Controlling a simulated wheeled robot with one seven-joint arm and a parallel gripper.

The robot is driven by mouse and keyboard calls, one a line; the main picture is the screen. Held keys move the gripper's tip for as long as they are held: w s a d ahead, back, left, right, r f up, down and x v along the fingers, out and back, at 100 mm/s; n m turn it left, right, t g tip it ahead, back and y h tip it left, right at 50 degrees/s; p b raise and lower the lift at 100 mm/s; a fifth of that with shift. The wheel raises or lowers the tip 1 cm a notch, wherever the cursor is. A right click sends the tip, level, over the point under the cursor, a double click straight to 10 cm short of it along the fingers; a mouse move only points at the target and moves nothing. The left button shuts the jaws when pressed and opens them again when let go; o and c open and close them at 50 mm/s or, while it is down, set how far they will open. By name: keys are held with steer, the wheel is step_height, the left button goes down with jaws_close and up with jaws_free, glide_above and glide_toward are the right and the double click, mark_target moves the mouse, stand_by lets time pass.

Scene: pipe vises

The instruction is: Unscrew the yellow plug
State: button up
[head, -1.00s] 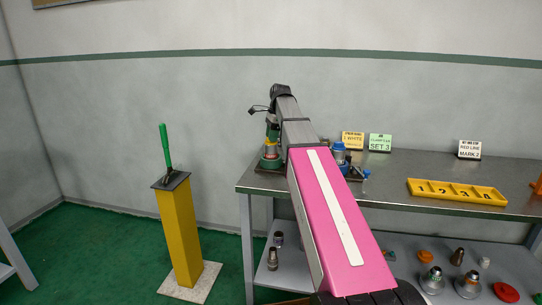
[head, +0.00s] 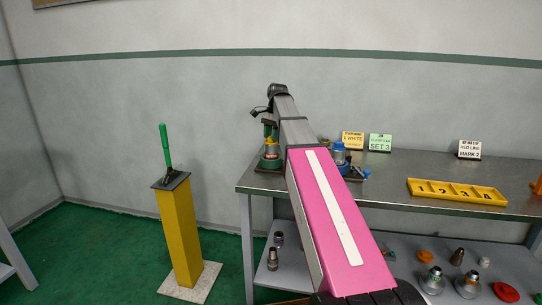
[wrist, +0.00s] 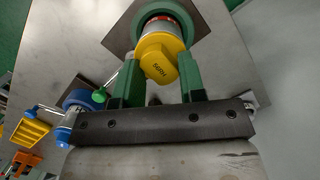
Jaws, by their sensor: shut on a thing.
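The yellow plug (wrist: 160,43), with dark lettering on its end, sits in a round fitting in the green vise (wrist: 196,22) in the wrist view. A red and white band shows behind the plug. My gripper (wrist: 159,66) has its two green fingers on either side of the plug's end and is shut on it. In the head view the plug (head: 270,142) is a small yellow patch above the vise base (head: 270,163) at the bench's left end. My arm hides part of that vise.
A blue-topped vise (head: 339,154) stands right of my arm on the steel bench (head: 385,168). A yellow numbered tray (head: 457,191) lies farther right. Signs stand along the back edge. A yellow pedestal with a green lever (head: 180,230) stands on the floor at left.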

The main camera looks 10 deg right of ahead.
stand_by(0.3)
steer(key=n, duration=0.3)
steer(key=shift+w+h, duration=0.1)
steer(key=shift+h, duration=0.2)
steer(key=shift+n+g, duration=0.3)
steer(key=shift+n, duration=0.7)
steer(key=shift+a, duration=0.1)
steer(key=shift+n+h, duration=0.4)
steer(key=shift+n, duration=2)
steer(key=n+h, duration=0.1)
steer(key=n, duration=0.3)
steer(key=shift+a+n, duration=0.1)
steer(key=shift+n, duration=0.2)
